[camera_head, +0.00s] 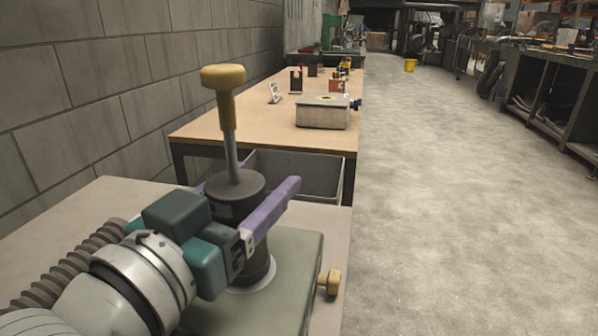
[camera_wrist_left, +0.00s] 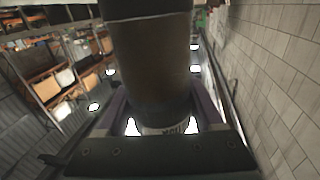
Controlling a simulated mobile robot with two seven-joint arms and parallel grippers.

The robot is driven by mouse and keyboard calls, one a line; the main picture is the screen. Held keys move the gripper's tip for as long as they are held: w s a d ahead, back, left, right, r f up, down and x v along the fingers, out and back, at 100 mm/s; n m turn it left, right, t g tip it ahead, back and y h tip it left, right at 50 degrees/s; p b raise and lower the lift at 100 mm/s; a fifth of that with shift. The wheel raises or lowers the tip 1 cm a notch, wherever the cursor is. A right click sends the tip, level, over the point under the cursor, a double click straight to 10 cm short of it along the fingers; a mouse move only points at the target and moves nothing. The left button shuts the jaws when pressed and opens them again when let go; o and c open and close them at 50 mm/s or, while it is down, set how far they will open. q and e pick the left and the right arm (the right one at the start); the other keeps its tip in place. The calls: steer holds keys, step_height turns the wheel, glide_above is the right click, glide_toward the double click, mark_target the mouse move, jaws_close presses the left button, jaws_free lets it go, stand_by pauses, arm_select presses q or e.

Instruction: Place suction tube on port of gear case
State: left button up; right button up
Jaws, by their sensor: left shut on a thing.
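The suction tube (camera_head: 238,188) is a dark brown cylinder with a thin rod and a tan knob handle (camera_head: 222,77) on top. It is upright. My left gripper (camera_head: 244,198) has purple fingers on either side of the tube and is shut on it. The gear case (camera_head: 300,255) is a grey-green box below, with a brass knob on its right side. The tube's lower end is at a pale ring (camera_head: 262,284) on the case top; I cannot tell whether it is seated there. In the left wrist view the tube (camera_wrist_left: 150,70) stands between the fingers, with a pale label low on it.
The gear case rests on a near table (camera_head: 90,200). Behind are a grey open bin (camera_head: 300,170) and a wooden table (camera_head: 240,120) with a metal box (camera_head: 323,111) and small items. A block wall (camera_head: 130,60) runs along the left. The floor at right is clear.

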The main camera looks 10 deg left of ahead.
arm_select(q)
steer(key=o, duration=1.5)
steer(key=shift+f, duration=0.1)
steer(key=p+v, duration=0.1)
steer(key=v, duration=1.1)
